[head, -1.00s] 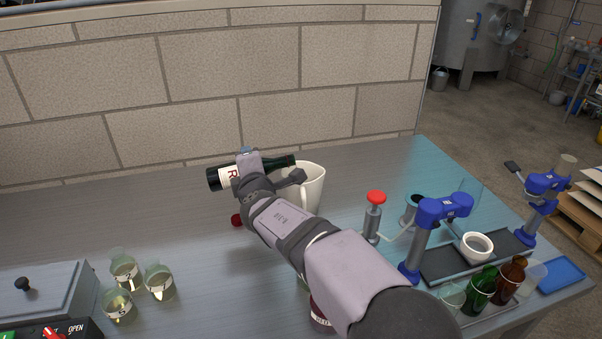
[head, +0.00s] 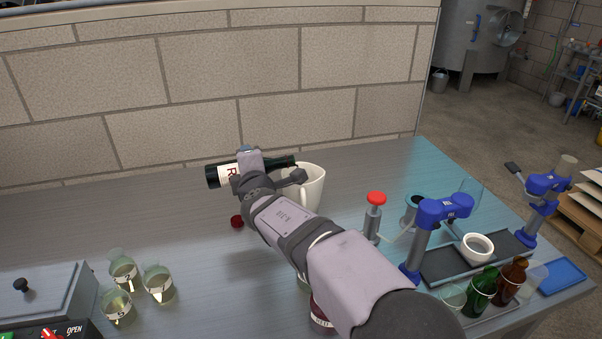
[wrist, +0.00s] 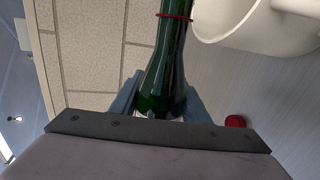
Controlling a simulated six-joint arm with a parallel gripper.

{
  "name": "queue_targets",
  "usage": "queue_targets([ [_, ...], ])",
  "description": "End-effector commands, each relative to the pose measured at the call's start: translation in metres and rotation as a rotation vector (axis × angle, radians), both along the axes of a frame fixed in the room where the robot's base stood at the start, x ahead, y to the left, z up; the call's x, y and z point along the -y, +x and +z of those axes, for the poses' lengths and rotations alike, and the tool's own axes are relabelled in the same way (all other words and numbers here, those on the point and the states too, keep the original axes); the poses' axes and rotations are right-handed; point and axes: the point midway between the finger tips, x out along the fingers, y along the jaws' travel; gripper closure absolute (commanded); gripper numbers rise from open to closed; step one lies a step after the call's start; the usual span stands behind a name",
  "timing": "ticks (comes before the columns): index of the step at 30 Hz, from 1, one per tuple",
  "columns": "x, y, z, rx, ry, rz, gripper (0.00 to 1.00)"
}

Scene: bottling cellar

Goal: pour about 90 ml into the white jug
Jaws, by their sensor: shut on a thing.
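A dark green bottle (head: 214,176) with a white label lies nearly level in the air, its neck toward the right. My gripper (head: 252,163) is shut on the bottle; the blue fingers (wrist: 160,95) show either side of it in the wrist view. The white jug (head: 314,188) stands upright on the bench, partly behind my arm. The bottle's neck is at the jug's rim in the head view. In the wrist view the neck, with a red ring, runs beside the jug (wrist: 240,20); its mouth is out of frame. I cannot see any liquid flowing or the level inside the jug.
A red cap (head: 237,221) lies on the bench. Several small glass beakers (head: 158,283) stand at the front left beside a grey box (head: 40,295). A blue-clamped stand (head: 440,210), a red-topped device (head: 376,199), a white cup (head: 477,246) and bottles (head: 480,290) crowd the right.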

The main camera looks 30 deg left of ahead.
Motion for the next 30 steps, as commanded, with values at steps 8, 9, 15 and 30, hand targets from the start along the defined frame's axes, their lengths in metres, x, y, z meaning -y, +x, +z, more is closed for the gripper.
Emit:
queue_targets([
  [8,-0.0006,-0.0008,0.0051,-0.014,0.021,0.000,0.93],
  [9,-0.0008,-0.0009,0.0055,-0.017,0.024,0.000,0.93],
  [15,-0.0009,-0.0012,0.0073,-0.030,0.036,0.000,0.93],
  [30,-0.0013,-0.0016,0.0119,-0.065,0.070,0.000,0.93],
])
